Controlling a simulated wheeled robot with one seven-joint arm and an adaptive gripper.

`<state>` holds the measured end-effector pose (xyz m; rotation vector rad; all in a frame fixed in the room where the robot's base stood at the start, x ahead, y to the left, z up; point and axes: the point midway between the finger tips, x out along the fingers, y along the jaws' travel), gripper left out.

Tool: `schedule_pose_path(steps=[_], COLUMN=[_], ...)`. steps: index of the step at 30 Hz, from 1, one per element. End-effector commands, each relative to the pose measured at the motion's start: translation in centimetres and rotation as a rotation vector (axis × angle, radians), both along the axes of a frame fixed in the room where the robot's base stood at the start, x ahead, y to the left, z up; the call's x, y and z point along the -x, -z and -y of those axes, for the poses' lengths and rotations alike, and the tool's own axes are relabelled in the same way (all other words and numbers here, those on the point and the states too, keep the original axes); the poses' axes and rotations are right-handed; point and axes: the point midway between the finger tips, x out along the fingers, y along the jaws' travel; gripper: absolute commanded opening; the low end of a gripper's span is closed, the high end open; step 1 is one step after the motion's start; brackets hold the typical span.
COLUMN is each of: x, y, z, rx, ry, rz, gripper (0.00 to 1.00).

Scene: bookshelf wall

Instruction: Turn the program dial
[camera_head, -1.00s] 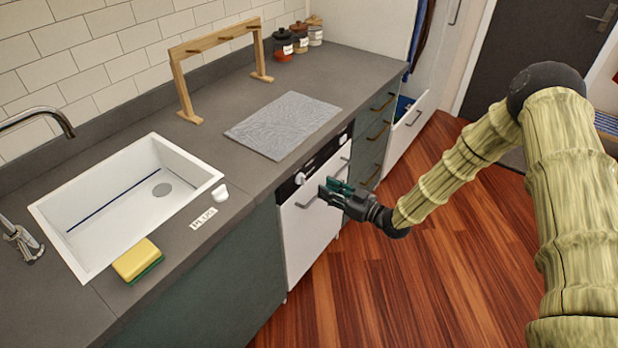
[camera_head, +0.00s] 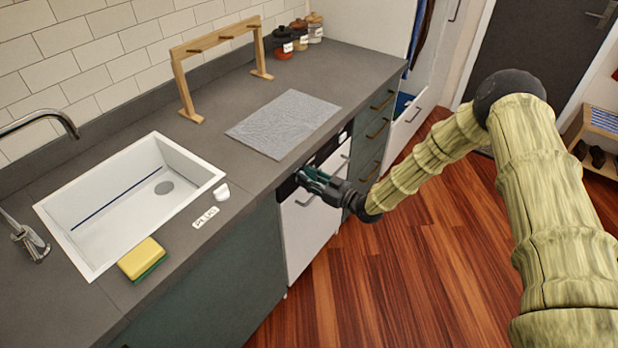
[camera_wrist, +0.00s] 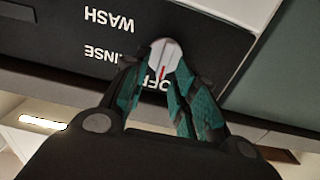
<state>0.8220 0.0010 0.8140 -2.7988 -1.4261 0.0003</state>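The program dial (camera_wrist: 165,54) is a round white knob with a red mark, on the black control panel (camera_wrist: 100,22) of the white-fronted appliance (camera_head: 306,237). In the wrist view the panel's labels WASH, RINSE and OFF appear upside down, and the red mark lies beside OFF. My gripper (camera_wrist: 158,72) has its two green-padded fingers apart, one on each side of the dial's lower part. I cannot tell whether they touch it. In the head view my gripper (camera_head: 301,175) is at the panel and hides the dial.
The grey counter (camera_head: 228,160) overhangs just above the panel. The appliance's door handle (camera_head: 305,199) is just below my gripper. Drawers (camera_head: 375,130) stand to the right, with an open white drawer (camera_head: 408,125) beyond. The wooden floor in front is clear.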

Motion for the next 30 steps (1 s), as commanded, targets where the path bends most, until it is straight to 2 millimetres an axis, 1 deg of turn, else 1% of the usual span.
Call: schedule_pose_path(steps=[1,3,4,17,23,30], x=[0.0,0.0,0.0,-0.11,-0.28,-0.59], y=[-0.01,-0.01,-0.01,0.16,0.41,0.54], z=[0.02,0.04,0.04,0.12,0.26,0.49], rx=[0.0,0.0,0.0,-0.027,-0.096,-0.22], ry=[0.0,0.0,0.0,0.001,0.001,0.001], rz=[0.0,0.0,0.0,-0.035,-0.128,-0.3], gripper=[0.14,0.01,0.0,0.0,0.0,0.0])
